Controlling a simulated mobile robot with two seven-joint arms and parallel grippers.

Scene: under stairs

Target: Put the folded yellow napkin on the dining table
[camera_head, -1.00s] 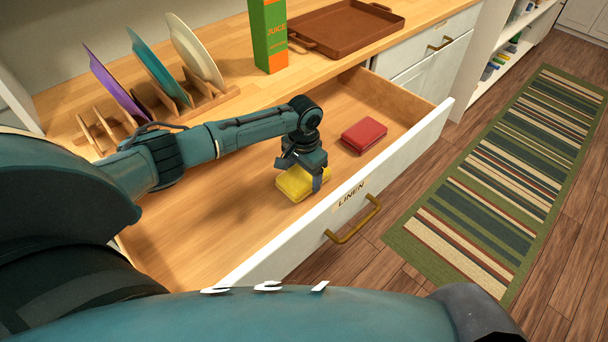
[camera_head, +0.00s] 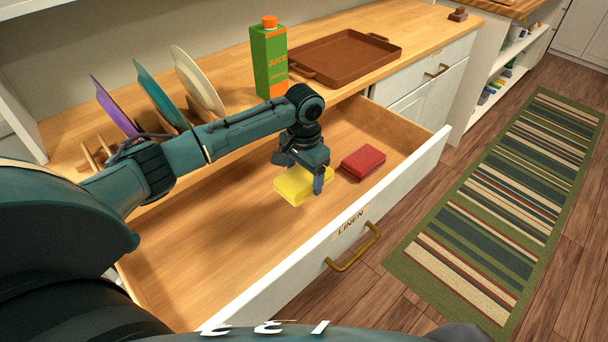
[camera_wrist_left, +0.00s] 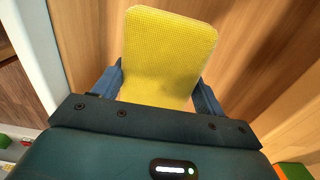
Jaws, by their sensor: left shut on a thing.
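The folded yellow napkin (camera_head: 303,185) is in my left gripper (camera_head: 302,180), over the open linen drawer. In the left wrist view the napkin (camera_wrist_left: 168,55) sits between the two fingers of the left gripper (camera_wrist_left: 160,90), which is shut on it. The napkin looks to be just above the drawer floor, though the exact gap is hard to tell. The dining table is not identifiable in these views. My right gripper is not in view.
A folded red napkin (camera_head: 363,162) lies in the drawer (camera_head: 215,235) to the right. The drawer front (camera_head: 300,262) stands out over the floor. Juice carton (camera_head: 269,60), brown tray (camera_head: 346,60) and plate rack (camera_head: 175,120) stand on the counter. A striped rug (camera_head: 510,200) lies right.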

